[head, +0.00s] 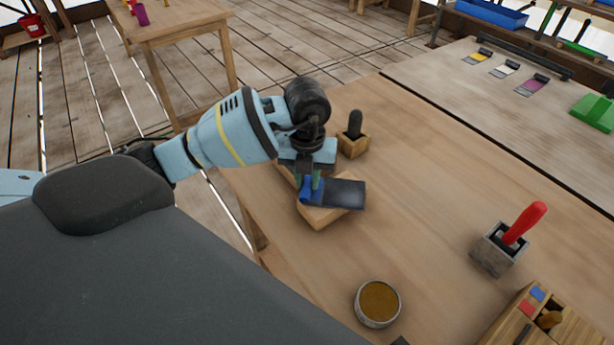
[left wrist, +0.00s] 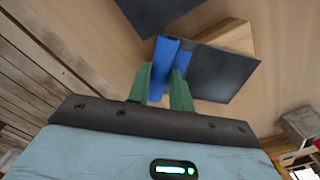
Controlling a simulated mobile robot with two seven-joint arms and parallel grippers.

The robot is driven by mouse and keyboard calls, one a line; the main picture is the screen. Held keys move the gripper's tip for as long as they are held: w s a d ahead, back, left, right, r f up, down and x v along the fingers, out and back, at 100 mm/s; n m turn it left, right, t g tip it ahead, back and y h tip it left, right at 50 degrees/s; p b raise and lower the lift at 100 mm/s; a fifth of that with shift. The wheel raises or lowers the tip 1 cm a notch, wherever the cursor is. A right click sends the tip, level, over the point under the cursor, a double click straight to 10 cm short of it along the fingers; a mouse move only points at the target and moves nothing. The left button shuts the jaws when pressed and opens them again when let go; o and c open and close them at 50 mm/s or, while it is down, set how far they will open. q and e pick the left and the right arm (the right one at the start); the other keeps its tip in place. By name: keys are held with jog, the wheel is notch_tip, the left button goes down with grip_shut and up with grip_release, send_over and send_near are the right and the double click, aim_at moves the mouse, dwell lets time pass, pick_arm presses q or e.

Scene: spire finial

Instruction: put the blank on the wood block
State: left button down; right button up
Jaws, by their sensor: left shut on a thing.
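The blank is a flat dark plate (head: 345,194) with a blue end (head: 306,196). My left gripper (head: 312,184) is shut on the blue end, and its green fingertips (left wrist: 165,90) pinch it in the left wrist view. The dark plate (left wrist: 215,75) extends from the fingers over the wood block (head: 322,217). The block's pale edge (left wrist: 236,35) also shows behind the plate in the left wrist view. The plate covers much of the block's top; I cannot tell whether it touches it. My right gripper is not in view.
A small wooden holder (head: 352,146) with a dark handle stands just behind my left gripper. A round tin (head: 377,304), a grey holder (head: 492,252) with a red handle and a wooden box (head: 515,322) stand towards the front and right. The table's middle is clear.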

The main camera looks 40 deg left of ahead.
pick_arm(q)
jog(key=shift+f, duration=0.15)
jog(key=c, duration=1.3)
grip_release()
jog(key=shift+o, duration=0.2)
notch_tip(320, 180, up, 12)
jog(key=p, duration=0.1)
jog(key=shift+r, duration=0.2)
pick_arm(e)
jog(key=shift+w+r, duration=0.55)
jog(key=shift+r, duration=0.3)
